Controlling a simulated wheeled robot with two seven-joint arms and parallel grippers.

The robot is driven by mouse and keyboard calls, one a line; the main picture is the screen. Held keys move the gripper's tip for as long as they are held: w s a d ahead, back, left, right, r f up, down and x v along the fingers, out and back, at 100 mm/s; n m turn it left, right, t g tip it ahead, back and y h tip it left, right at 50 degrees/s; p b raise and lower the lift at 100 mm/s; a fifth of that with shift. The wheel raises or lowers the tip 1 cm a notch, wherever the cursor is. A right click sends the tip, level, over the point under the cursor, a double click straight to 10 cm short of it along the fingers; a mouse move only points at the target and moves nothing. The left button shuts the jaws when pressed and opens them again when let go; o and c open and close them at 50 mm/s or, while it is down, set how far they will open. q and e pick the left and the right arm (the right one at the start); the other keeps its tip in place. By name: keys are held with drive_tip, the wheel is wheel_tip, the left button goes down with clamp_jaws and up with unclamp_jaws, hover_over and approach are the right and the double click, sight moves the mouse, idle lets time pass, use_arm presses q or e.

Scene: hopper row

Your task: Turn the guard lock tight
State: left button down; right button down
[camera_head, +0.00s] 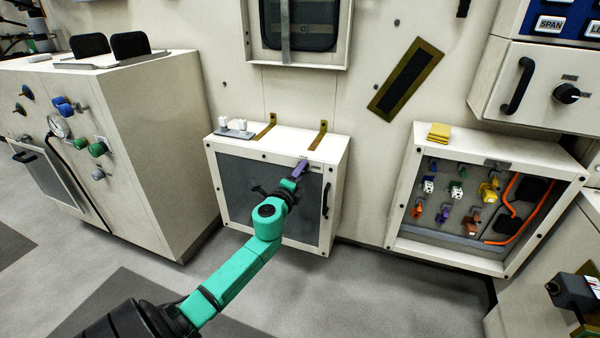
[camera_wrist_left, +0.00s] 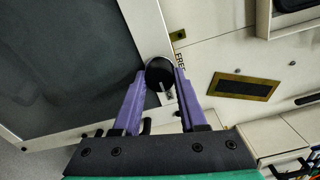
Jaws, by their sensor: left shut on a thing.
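The guard lock is a round black knob (camera_wrist_left: 160,72) with a pale pointer mark, at the edge of the guard's frame in the left wrist view. Partly readable lettering is printed beside it. My left gripper (camera_wrist_left: 160,78) has its two purple fingers on either side of the knob and is shut on it. In the head view my left gripper (camera_head: 300,168) is at the upper right of the white cabinet's dark guard panel (camera_head: 238,180) and hides the knob. The guard looks closed, with a black handle (camera_head: 326,200) on its right.
An open-fronted box (camera_head: 400,225) with coloured parts and an orange hose stands to the right, with yellow pads (camera_head: 439,132) on top. A large cabinet with gauges (camera_head: 165,130) stands to the left. The floor in front (camera_head: 370,300) is clear.

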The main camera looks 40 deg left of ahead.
use_arm(q)
drive_tip(key=shift+c, duration=2.3)
unclamp_jaws()
drive_tip(key=v, duration=1.4)
drive_tip(key=shift+s, duration=0.3)
use_arm(e)
drive_tip(key=shift+d+r, duration=0.1)
drive_tip(key=shift+d, duration=0.25)
use_arm(q)
drive_tip(key=shift+d, duration=0.15)
